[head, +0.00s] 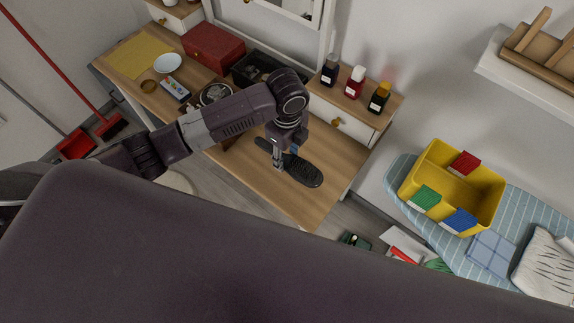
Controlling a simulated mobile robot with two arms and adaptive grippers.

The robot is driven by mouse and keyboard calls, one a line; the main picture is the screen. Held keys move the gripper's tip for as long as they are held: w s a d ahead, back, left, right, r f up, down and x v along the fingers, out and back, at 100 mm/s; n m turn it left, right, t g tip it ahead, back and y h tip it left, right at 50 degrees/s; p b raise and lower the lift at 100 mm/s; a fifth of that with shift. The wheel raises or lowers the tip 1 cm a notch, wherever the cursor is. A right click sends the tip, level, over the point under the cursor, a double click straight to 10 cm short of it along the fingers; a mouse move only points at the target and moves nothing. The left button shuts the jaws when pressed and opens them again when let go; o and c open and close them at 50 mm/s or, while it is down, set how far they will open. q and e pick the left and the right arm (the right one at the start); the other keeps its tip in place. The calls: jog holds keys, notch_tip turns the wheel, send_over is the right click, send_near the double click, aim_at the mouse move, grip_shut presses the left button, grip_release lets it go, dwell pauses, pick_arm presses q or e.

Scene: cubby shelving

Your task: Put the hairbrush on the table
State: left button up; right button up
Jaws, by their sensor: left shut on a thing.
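The black hairbrush (302,171) is in the head view, just right of the middle, over the front right part of the wooden table (285,203). My left gripper (279,163) points down and is shut on the hairbrush near its left end. The bristle head lies to the lower right. I cannot tell whether the hairbrush touches the tabletop or hangs just above it. My right gripper does not show.
Three small bottles (356,81) stand on the drawer unit (342,122) at the table's right. A red box (213,47), a white dish (167,63) and a yellow mat (140,56) are farther left. A yellow bin (452,187) sits on the ironing board (405,175). The table's front right is clear.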

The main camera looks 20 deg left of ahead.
aim_at(287, 159)
pick_arm(q)
notch_tip(287, 159, down, 4)
jog(key=shift+r, duration=0.1)
notch_tip(287, 159, down, 3)
jog(key=shift+p, duration=0.3)
jog(key=shift+f, duration=0.5)
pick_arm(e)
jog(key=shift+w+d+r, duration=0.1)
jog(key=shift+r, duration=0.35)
pick_arm(q)
jog(key=o, duration=1.2)
jog(key=shift+f, duration=0.1)
